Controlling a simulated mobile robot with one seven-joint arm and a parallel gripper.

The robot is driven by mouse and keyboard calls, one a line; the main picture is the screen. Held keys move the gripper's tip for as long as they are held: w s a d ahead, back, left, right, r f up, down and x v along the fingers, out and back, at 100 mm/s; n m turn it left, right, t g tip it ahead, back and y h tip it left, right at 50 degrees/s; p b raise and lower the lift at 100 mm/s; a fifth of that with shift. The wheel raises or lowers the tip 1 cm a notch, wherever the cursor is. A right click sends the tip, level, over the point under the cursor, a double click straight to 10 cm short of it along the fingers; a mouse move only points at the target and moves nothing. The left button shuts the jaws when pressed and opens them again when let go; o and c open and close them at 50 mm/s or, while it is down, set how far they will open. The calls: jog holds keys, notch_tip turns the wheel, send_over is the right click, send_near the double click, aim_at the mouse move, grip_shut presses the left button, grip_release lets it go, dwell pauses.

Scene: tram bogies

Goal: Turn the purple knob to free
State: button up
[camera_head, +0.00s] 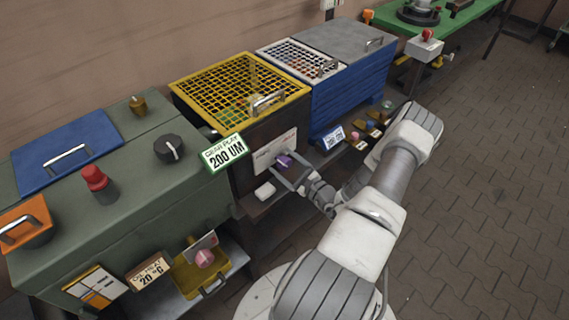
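The purple knob (284,161) sits on a pale label plate (274,150) on the dark front of the box under the yellow grid lid. My gripper (286,168) is at the knob, with its two fingers spread to either side of it. Whether the fingers touch the knob is too small to tell. The lettering on the plate is too small to read, so the knob's setting cannot be told.
A white block (265,191) lies on the ledge below the plate. A blue cabinet (350,92) is to the right. Brick floor (480,210) is open at the right.

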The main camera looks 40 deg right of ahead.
jog(key=shift+s, duration=0.1)
jog(key=s+d, duration=0.1)
jog(key=s, duration=1.6)
jog(key=shift+d, duration=0.2)
